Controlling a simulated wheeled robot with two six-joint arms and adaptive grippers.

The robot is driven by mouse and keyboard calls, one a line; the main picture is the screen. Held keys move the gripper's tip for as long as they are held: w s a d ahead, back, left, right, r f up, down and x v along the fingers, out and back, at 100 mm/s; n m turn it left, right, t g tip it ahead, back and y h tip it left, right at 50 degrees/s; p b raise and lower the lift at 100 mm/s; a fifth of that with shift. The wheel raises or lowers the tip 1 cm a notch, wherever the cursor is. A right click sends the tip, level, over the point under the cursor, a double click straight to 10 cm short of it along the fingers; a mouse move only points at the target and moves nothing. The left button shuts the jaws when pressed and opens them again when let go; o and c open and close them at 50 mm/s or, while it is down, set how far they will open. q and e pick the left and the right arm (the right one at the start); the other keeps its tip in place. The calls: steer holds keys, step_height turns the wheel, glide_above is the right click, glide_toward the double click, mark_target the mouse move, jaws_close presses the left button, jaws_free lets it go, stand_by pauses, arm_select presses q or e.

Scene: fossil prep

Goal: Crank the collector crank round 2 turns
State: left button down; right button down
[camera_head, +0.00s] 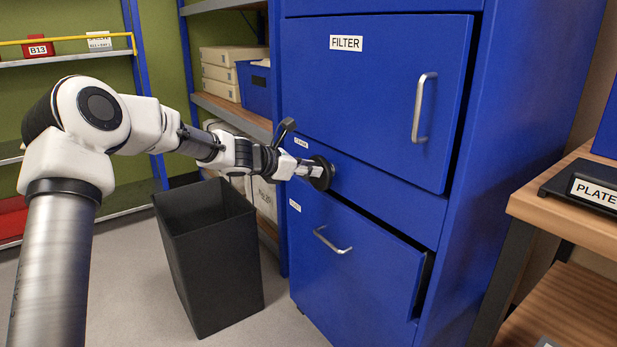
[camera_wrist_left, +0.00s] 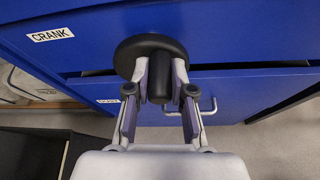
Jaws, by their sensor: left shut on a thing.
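The collector crank is a black round disc (camera_wrist_left: 150,50) with a short black handle on the front of the blue cabinet (camera_head: 381,199). In the left wrist view a label reading CRANK (camera_wrist_left: 50,34) is to the left of the disc. My left gripper (camera_head: 312,170) reaches the crank from the left in the head view. In the left wrist view its two fingers (camera_wrist_left: 159,88) are on either side of the handle and shut on it. The fingers partly hide the handle. My right gripper is not in view.
A FILTER door (camera_head: 375,95) with an upright metal handle is above the crank. A drawer (camera_head: 350,262) stands slightly open below it. A black bin (camera_head: 212,265) stands on the floor under my left arm. A wooden bench (camera_head: 575,208) is at the right.

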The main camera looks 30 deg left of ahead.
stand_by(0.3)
arm_select(q)
steer(key=c, duration=1)
jaws_free()
steer(key=shift+f, duration=0.1)
steer(key=v, duration=0.7)
steer(key=shift+s, duration=0.2)
